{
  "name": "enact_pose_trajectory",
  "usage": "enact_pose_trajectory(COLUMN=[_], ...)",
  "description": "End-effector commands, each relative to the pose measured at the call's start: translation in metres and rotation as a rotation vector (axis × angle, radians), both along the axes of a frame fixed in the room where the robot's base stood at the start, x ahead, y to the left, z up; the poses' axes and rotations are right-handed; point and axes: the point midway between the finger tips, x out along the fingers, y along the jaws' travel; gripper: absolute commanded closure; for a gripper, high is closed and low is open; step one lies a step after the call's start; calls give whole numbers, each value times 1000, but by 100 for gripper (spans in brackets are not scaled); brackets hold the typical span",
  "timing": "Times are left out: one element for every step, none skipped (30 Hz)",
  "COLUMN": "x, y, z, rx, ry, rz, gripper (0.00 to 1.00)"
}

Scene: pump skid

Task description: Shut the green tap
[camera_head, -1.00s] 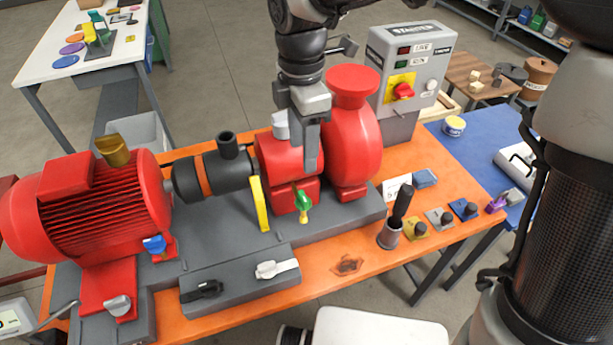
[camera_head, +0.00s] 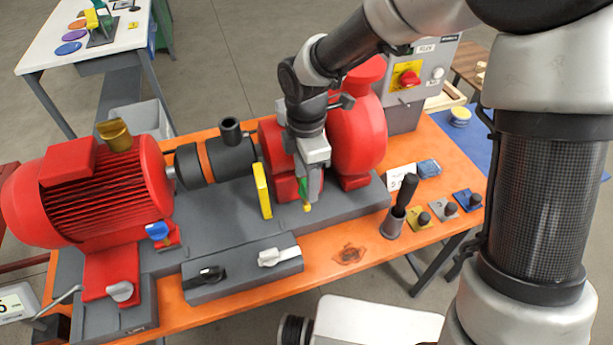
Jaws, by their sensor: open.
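The green tap (camera_head: 306,208) is on the front of the red pump (camera_head: 360,130), low down. Only a small green and yellow bit of it shows below my gripper (camera_head: 309,198). My gripper points down right in front of the tap, with its jaws open, and hides most of the handle. I cannot tell whether the fingers touch the tap or stand around it.
A yellow lever (camera_head: 262,190) stands just left of my gripper. A black handle (camera_head: 212,274) and a white handle (camera_head: 272,257) lie on the grey block in front. A holder with a black-handled tool (camera_head: 398,212) stands to the right.

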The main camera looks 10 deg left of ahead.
Motion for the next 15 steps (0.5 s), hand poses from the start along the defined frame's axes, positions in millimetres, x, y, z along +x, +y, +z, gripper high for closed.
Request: enact_pose_trajectory(x=[0,0,0,0,0,0,0,0,0,0,0,0,0,0,0], y=[0,0,0,0,0,0,0,0,0,0,0,0,0,0,0], z=[0,0,0,0,0,0,0,0,0,0,0,0,0,0,0], rx=[0,0,0,0,0,0,0,0,0,0,0,0,0,-1,0], ry=[0,0,0,0,0,0,0,0,0,0,0,0,0,1,0], rz=[0,0,0,0,0,0,0,0,0,0,0,-1,-3,-5,-10], gripper=[50,52,58,64,69,75,80,85,91,91,91,91,91,91,91])
